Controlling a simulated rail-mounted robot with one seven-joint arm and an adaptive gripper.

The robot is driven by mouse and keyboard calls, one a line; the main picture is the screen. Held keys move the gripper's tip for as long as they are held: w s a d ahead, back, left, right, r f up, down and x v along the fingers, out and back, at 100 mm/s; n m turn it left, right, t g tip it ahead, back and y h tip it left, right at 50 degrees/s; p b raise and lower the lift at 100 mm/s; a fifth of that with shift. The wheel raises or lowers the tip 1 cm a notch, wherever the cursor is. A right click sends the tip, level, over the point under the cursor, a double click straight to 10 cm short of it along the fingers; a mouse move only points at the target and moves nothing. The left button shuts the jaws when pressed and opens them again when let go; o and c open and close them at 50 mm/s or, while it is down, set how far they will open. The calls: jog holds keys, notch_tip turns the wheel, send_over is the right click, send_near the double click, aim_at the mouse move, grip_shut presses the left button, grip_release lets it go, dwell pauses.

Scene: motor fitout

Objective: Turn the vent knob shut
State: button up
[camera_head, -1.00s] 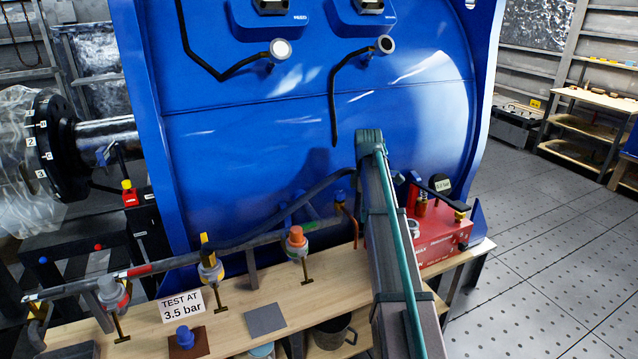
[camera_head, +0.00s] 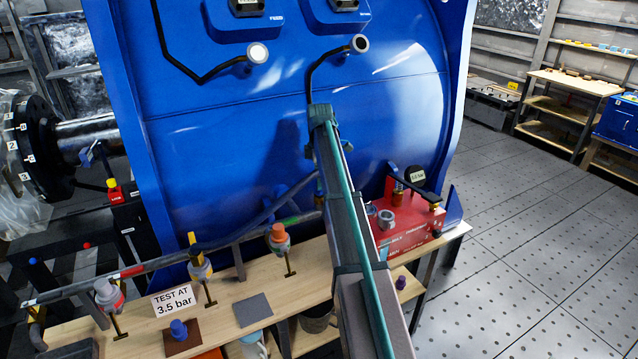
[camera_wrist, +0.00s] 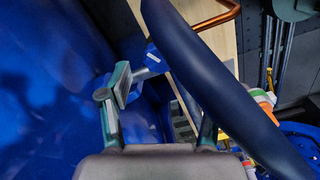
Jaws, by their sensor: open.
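My gripper (camera_wrist: 165,108) is open in the wrist view, with nothing seen between its fingers. A thick dark blue hose (camera_wrist: 215,75) crosses close in front of it, partly covering the right finger. A small blue-and-silver fitting (camera_wrist: 152,60) with a copper tube lies just beyond the left fingertip; I cannot tell if they touch. In the head view my arm hides most of the gripper. No part is clearly labelled as the vent knob. Knob-like parts there include an orange-capped valve (camera_head: 279,237), a yellow-handled valve (camera_head: 199,262) and a grey-and-red valve (camera_head: 108,293) along the pipe.
The blue machine housing (camera_head: 230,130) fills the space behind my arm. A red pump unit (camera_head: 405,225) stands right of it on the wooden bench (camera_head: 255,275). A "TEST AT 3.5 bar" sign (camera_head: 173,301) and a blue knob on a brown plate (camera_head: 179,330) are at the front left.

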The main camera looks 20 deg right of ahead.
jog(key=shift+f, duration=1.5)
jog(key=c, duration=1.1)
jog(key=shift+c, duration=0.2)
